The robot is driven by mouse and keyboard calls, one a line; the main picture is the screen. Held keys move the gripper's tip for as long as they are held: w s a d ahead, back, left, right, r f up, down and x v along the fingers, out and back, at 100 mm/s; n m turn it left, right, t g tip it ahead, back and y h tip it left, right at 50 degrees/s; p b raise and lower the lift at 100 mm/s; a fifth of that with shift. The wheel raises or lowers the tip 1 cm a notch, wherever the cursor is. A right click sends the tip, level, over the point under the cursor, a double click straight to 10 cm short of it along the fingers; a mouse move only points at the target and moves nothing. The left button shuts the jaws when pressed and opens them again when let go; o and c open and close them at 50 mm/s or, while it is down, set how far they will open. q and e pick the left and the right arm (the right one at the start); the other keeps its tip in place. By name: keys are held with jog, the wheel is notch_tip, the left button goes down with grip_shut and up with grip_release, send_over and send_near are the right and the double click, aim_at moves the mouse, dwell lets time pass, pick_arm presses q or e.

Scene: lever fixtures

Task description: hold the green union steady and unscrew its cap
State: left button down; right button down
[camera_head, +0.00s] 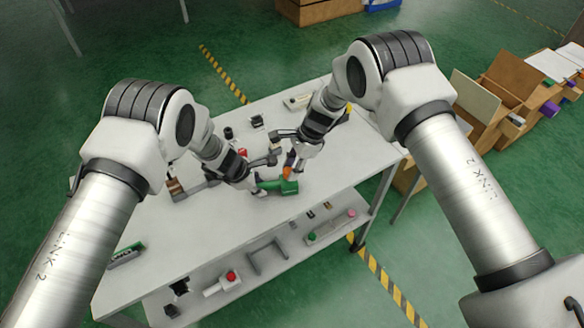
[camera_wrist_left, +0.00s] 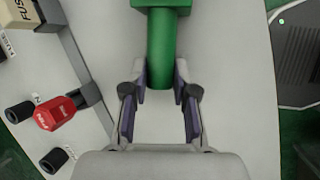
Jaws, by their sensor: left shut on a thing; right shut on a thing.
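The green union (camera_head: 289,187) lies on the white table in the head view. My left gripper (camera_head: 258,184) is shut on its green pipe. In the left wrist view, the gripper's fingers (camera_wrist_left: 160,82) stand on both sides of the green pipe (camera_wrist_left: 160,45), which leads to a wider green block at the top edge. My right gripper (camera_head: 287,165) reaches down from above, shut at the upper part of the union. A small orange piece (camera_head: 289,158) shows at its fingers. The cap is mostly hidden by the fingers, and its turn cannot be told.
On the left wrist side stand a red-handled fixture (camera_wrist_left: 55,112), black knobs (camera_wrist_left: 20,115) and a fuse box (camera_wrist_left: 17,25). A lower shelf (camera_head: 290,252) holds several parts. Wooden boxes (camera_head: 515,75) stand to the right.

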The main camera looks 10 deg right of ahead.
jog(key=shift+r, duration=1.5)
pick_arm(q)
jog(key=c, duration=0.8)
grip_release()
jog(key=shift+r, duration=0.1)
jog(key=v, duration=1.1)
jog(key=shift+a+r, duration=0.25)
jog(key=shift+r, duration=0.1)
